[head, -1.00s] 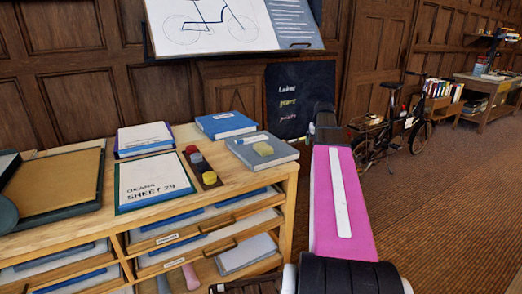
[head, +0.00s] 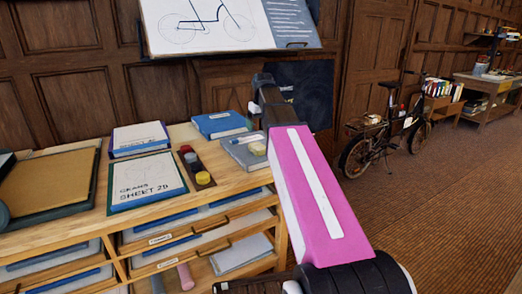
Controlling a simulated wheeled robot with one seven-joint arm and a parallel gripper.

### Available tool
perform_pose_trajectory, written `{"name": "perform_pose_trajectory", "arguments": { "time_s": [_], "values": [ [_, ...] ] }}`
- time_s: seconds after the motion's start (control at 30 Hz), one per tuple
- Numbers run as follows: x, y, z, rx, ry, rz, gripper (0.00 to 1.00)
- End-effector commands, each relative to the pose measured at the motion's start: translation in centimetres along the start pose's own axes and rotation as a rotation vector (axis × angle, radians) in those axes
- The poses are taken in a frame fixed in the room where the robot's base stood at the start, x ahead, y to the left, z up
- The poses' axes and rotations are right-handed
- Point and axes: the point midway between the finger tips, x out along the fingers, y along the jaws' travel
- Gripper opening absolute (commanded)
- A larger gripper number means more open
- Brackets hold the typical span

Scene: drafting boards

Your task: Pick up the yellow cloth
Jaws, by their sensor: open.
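The yellow cloth (head: 257,148) is a small pale-yellow bundle on a grey book (head: 240,156) at the right end of the wooden cabinet top. Its right side is partly covered by my arm in this view. My gripper (head: 256,112) is at the dark far end of my pink arm, above and just behind the cloth in the picture. It is open and apart from the cloth; its fingertips are small and hard to make out.
A blue-and-white marker (head: 243,139) lies by the cloth. A dark tray (head: 194,158) with red, grey and yellow round pieces, a sheet board (head: 147,182) and a blue book (head: 221,124) share the wooden cabinet top (head: 240,182).

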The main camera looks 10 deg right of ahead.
Motion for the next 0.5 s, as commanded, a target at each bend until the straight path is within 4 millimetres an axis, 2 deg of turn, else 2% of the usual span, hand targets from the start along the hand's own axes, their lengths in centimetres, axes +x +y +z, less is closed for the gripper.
{"name": "perform_pose_trajectory", "arguments": {
  "time_s": [0.17,0.5],
  "values": [
    [0.8,-0.6,0.0,-0.011,-0.005,-0.003,0.94],
    [5.1,-0.5,0.0,-0.009,-0.004,-0.002,0.94]
  ]
}}
